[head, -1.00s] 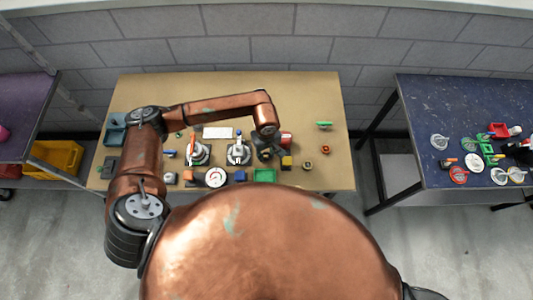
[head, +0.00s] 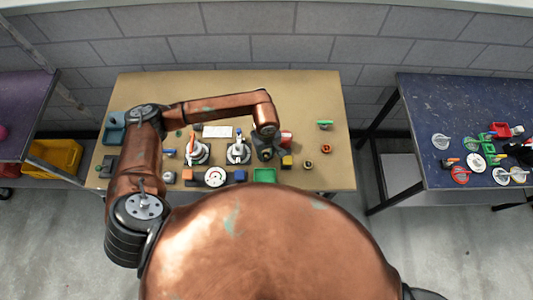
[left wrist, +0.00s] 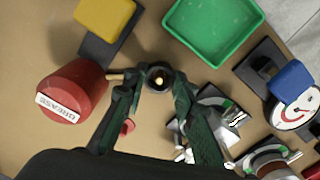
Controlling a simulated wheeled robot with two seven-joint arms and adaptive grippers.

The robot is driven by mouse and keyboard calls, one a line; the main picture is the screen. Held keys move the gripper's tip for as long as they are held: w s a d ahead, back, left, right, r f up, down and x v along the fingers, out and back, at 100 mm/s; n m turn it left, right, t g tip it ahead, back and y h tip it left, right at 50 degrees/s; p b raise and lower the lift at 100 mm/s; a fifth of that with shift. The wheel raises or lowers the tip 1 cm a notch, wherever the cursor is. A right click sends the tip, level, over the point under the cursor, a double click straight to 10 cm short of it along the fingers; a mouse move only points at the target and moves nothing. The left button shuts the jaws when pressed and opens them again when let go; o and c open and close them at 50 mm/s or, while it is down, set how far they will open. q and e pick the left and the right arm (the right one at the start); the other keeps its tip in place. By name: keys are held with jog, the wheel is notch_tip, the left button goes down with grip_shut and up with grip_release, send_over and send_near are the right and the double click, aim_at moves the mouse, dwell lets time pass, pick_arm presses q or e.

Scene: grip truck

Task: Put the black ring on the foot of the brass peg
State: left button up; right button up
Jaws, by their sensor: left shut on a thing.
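My left gripper (left wrist: 155,82) has its green-black fingers shut on the black ring (left wrist: 151,87). In the left wrist view, the round gold tip of the brass peg (left wrist: 158,77) shows inside the ring's opening, so the ring looks lined up with or around the peg. I cannot tell how far down the ring is, and the peg's foot is hidden. In the head view the left gripper (head: 264,152) is over the right part of the tan table, and my wrist hides the ring and peg. My right gripper is not in view.
A red grease can (left wrist: 72,88) with a brass spout stands close beside the left finger. A yellow block (left wrist: 105,15), a green tray (left wrist: 215,28) and metal fixtures (head: 238,152) are near. The back of the tan table (head: 285,95) is clear.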

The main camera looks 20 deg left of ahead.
pick_arm(q)
jog(key=shift+f+b, duration=0.2)
jog(key=shift+b, duration=0.15)
dwell(0.4)
jog(key=o, duration=1.2)
jog(key=shift+o, duration=0.7)
jog(key=shift+o, duration=1.1)
jog(key=shift+r+p, duration=0.55)
jog(key=shift+r, duration=0.6)
jog(key=shift+r+p, duration=0.95)
jog(key=shift+r, duration=1.7)
